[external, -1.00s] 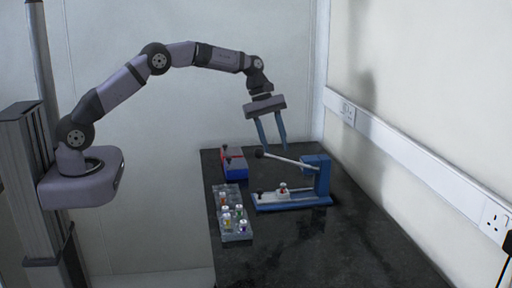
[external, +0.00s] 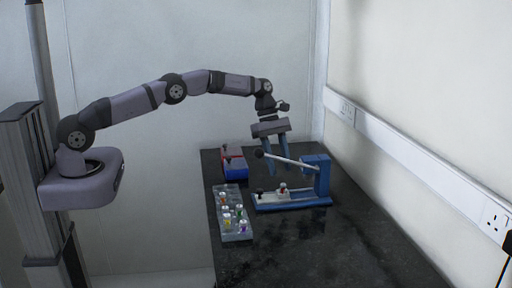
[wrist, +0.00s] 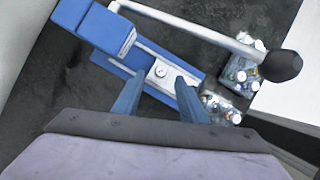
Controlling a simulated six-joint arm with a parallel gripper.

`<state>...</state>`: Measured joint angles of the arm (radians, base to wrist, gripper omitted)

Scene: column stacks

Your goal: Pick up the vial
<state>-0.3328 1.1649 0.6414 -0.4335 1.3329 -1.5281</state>
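One vial (external: 283,188) with a pale cap and a reddish part stands on the sliding bed of the blue press (external: 317,180). The same vial (wrist: 161,71) shows from above in the wrist view, between and beyond my fingertips. Several more vials (external: 227,220) with coloured contents stand in the clear rack (external: 233,236) left of the press. My gripper (external: 277,169) is open and empty, with blue fingers pointing down above and behind the press. In the wrist view my gripper (wrist: 157,97) has its fingers spread on either side below the vial.
The press's lever (external: 290,161) with a black ball knob (wrist: 281,66) crosses above the bed, close to my gripper. A red and blue box (external: 234,164) stands at the back left. The dark worktop (external: 345,245) is clear at the front right.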

